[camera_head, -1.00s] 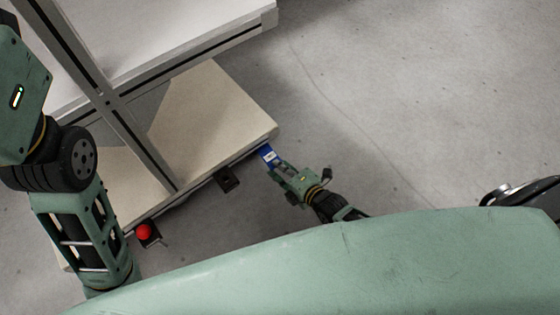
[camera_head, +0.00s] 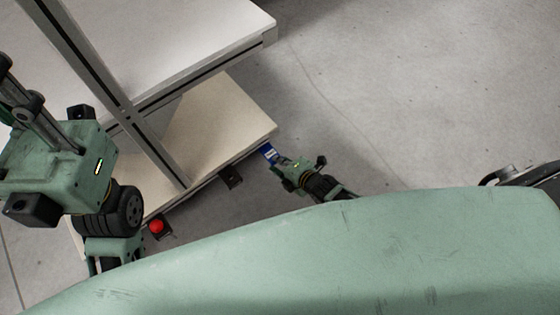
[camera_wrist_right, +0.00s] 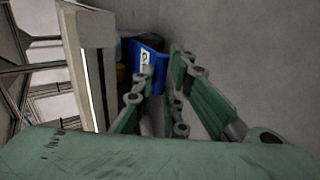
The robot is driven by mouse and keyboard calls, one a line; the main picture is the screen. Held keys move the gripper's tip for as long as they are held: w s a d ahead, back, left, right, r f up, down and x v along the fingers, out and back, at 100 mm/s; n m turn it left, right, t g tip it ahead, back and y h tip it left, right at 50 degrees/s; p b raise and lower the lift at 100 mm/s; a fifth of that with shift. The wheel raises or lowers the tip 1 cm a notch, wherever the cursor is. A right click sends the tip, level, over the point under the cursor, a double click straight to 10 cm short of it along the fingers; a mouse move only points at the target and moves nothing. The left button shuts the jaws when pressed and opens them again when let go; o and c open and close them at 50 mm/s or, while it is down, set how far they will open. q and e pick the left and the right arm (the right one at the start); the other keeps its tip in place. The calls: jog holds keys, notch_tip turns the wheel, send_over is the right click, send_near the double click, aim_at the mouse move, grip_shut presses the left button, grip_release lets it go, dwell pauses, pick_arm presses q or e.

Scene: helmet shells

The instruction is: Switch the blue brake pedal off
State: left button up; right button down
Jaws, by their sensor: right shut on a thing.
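The blue brake pedal (camera_head: 270,152) is a small blue piece with a white label at the edge of the lower beige board. My right gripper (camera_head: 278,160) is shut on it from below right. In the right wrist view the blue pedal (camera_wrist_right: 149,58) shows between the fingers of my right gripper (camera_wrist_right: 160,75), with its label facing up; the exact contact is partly hidden. My left gripper (camera_head: 20,85) is at the left edge, raised over the floor and away from the pedal. Its fingertips are cut off or unclear.
A red button (camera_head: 156,226) on a dark base and a black fixture (camera_head: 231,177) sit along the front of the lower beige board (camera_head: 232,115). A white upper tabletop (camera_head: 190,35) with a grey metal frame (camera_head: 125,105) stands above.

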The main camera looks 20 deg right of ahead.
jog(key=c, duration=1.8)
grip_release()
jog(key=shift+o, duration=0.2)
jog(key=shift+s, duration=0.1)
jog(key=v, duration=1.2)
